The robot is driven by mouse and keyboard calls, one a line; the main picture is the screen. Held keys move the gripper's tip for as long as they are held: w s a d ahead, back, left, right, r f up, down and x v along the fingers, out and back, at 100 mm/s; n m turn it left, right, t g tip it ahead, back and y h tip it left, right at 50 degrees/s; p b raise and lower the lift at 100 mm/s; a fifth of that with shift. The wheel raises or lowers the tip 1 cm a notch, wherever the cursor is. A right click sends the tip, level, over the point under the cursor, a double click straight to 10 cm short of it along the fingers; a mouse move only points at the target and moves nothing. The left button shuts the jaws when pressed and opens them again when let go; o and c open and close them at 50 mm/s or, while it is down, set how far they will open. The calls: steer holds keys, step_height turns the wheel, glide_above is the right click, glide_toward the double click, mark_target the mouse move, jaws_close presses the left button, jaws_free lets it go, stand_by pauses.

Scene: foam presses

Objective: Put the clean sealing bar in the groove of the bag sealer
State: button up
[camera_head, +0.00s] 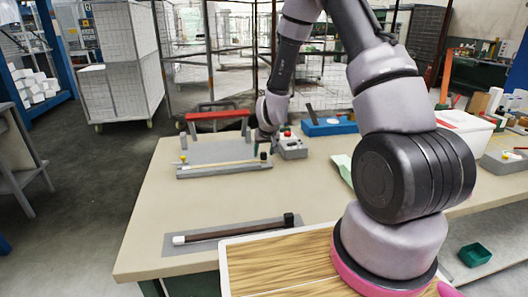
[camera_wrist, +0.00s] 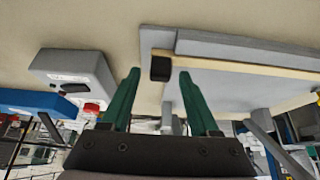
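The bag sealer (camera_head: 203,153) stands on the table, a grey base with a raised red bar (camera_head: 220,114). My gripper (camera_head: 264,147) is at that right end. In the wrist view its green fingers (camera_wrist: 159,72) are open, with the black block (camera_wrist: 160,68) between the tips and gaps on both sides. A dark brown bar (camera_head: 235,231) lies on a grey mat at the front.
A grey box with a red button (camera_head: 292,148) stands close to the right of my gripper. A wooden board (camera_head: 280,262) is at the front edge. The table between sealer and mat is clear.

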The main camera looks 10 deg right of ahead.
steer(key=shift+r, duration=0.35)
steer(key=s+r+m+y, duration=0.1)
steer(key=s+r, duration=0.3)
steer(key=r, duration=0.5)
steer(key=s+r+y, duration=0.1)
steer(key=s+r, duration=0.4)
steer(key=r, duration=0.4)
steer(key=s+r+m+y, duration=0.1)
steer(key=s+r, duration=0.3)
steer(key=r, duration=0.5)
steer(key=s+d+r+m, duration=0.1)
steer(key=s+d+r, duration=0.2)
steer(key=s+r, duration=0.2)
steer(key=s+d+r+m+t+h, duration=0.1)
steer(key=s+r, duration=0.4)
steer(key=s, duration=0.7)
steer(key=shift+d+r, duration=0.2)
steer(key=shift+d, duration=0.7)
